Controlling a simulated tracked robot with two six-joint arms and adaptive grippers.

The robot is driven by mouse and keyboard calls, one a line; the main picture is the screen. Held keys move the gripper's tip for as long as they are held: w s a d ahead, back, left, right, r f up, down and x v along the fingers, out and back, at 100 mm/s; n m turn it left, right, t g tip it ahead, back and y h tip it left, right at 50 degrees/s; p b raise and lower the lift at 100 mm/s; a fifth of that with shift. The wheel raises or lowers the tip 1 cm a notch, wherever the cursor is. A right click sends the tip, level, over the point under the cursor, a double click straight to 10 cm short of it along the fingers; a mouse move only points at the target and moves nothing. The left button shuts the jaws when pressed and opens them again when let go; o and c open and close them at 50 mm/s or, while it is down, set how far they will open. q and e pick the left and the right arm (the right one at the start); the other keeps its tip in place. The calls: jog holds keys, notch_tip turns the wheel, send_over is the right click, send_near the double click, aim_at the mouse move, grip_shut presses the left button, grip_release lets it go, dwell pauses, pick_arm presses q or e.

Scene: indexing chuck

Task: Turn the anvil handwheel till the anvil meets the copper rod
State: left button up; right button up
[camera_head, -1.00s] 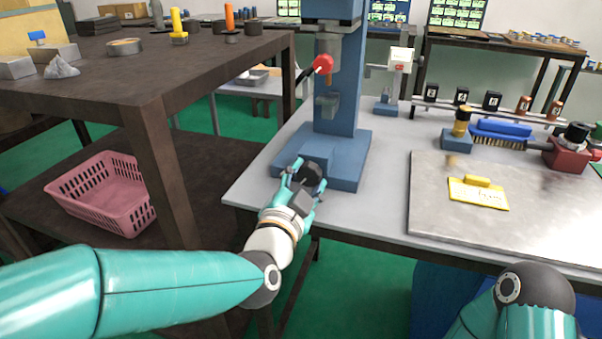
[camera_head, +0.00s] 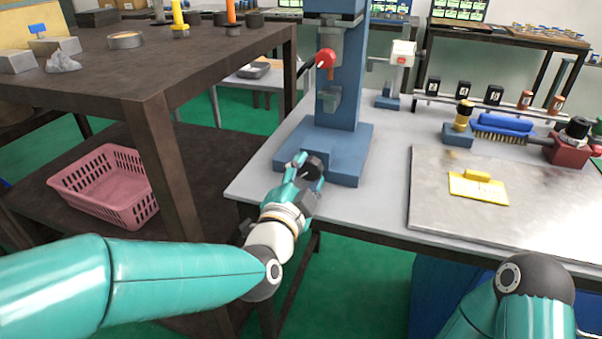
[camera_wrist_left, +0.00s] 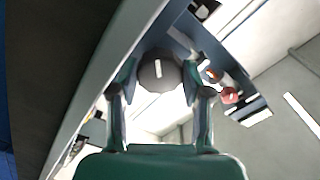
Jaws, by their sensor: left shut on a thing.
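The blue press (camera_head: 341,90) stands on the grey bench, with the grey anvil (camera_head: 328,101) on its column below the red ball lever (camera_head: 325,58). The dark round handwheel (camera_head: 313,167) is at the front of the press base. My left gripper (camera_head: 302,170) is shut on it. In the left wrist view the handwheel (camera_wrist_left: 160,71), with a white mark on its face, sits between the two fingertips. My right gripper is out of view.
A dark workbench (camera_head: 150,80) stands close on the left, with a pink basket (camera_head: 105,185) on its lower shelf. Right of the press lie a metal plate (camera_head: 530,215) with a yellow sign (camera_head: 478,189), a blue brush (camera_head: 503,125) and a red-based device (camera_head: 567,148).

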pick_arm(q)
jog(key=shift+f, duration=0.15)
dwell(0.5)
jog(key=o, duration=1.2)
jog(key=shift+d, duration=0.1)
jog(key=shift+c, duration=0.2)
jog(key=v, duration=1.2)
